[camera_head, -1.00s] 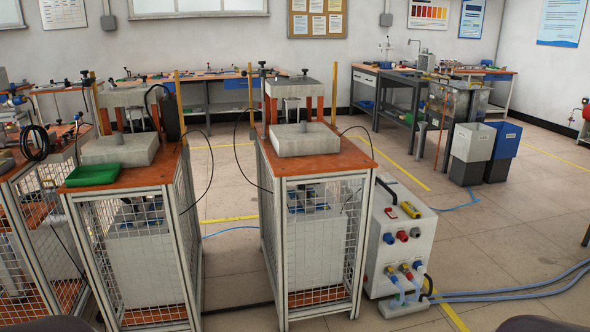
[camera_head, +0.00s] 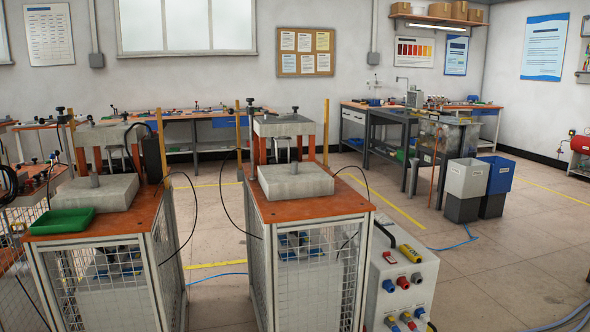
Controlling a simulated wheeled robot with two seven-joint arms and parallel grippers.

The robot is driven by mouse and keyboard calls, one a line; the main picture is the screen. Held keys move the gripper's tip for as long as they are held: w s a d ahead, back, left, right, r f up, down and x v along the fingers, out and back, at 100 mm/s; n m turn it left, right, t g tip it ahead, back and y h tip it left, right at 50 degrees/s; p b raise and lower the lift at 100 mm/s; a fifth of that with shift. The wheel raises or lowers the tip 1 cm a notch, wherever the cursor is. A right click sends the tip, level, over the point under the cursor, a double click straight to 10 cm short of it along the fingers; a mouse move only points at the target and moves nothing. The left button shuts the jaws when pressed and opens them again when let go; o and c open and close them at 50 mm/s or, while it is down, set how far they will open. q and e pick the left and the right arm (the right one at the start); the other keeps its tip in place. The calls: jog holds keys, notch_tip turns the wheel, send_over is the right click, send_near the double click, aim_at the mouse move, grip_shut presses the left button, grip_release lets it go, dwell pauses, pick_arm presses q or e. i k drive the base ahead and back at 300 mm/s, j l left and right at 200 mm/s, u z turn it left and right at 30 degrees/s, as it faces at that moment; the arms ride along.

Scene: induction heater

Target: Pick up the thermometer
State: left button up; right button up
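Neither of my grippers is in view.
Two caged stands with orange tops (camera_head: 312,207) and grey blocks fill the front left and middle. A green tray (camera_head: 62,222) sits on the left stand. Grey and blue bins (camera_head: 468,180) stand at right. Floor right of the box is mostly clear, with blue hoses.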

aim_at(407, 250)
jog(key=i+l+u, duration=0.15)
jog(key=i+l, duration=0.2)
jog(key=i+l+u, duration=0.1)
jog(key=i+l, duration=0.2)
jog(key=l, duration=0.3)
jog(key=i+l+u, duration=0.15)
jog(key=i+l, duration=0.15)
jog(key=l, duration=0.2)
jog(key=i+l+u, duration=0.1)
jog(key=i+l, duration=0.2)
jog(key=l, duration=0.25)
jog(key=i+l+u, duration=0.15)
jog(key=l, duration=0.4)
jog(key=i+l+u, duration=0.15)
jog(key=i+l, duration=0.15)
jog(key=l, duration=0.3)
jog(key=i+l+u, duration=0.1)
jog(key=l, duration=0.5)
jog(key=i+l+u, duration=0.15)
jog(key=i+l, duration=0.15)
jog(key=l, duration=0.35)
